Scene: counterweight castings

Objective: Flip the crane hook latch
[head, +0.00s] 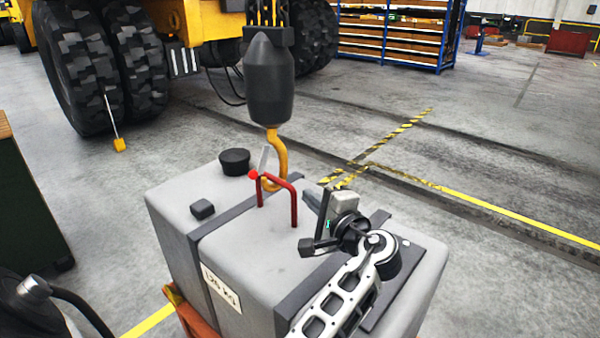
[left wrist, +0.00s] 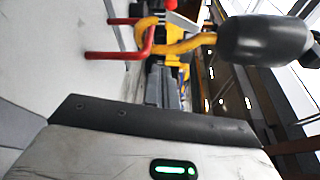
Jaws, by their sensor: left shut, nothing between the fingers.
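The yellow crane hook (head: 281,160) hangs below a dark hook block (head: 268,85). Its curved end passes around the red lifting handle (head: 294,205) on the grey casting (head: 240,265). The latch (head: 264,158) is a thin pale grey strip with a red knob (head: 253,174), standing tilted at the hook's mouth. In the left wrist view the hook (left wrist: 190,43), handle (left wrist: 148,45) and red knob (left wrist: 171,4) show near the top. My left gripper (head: 308,196) is shut and empty, just right of the handle and apart from hook and latch. My right gripper is not in view.
The casting carries dark straps, a black round cap (head: 235,161), a small dark block (head: 202,209) and a weight label (head: 221,288). Large vehicle tyres (head: 100,65) stand behind at left, a shelf rack (head: 390,30) at the back. Open floor lies to the right.

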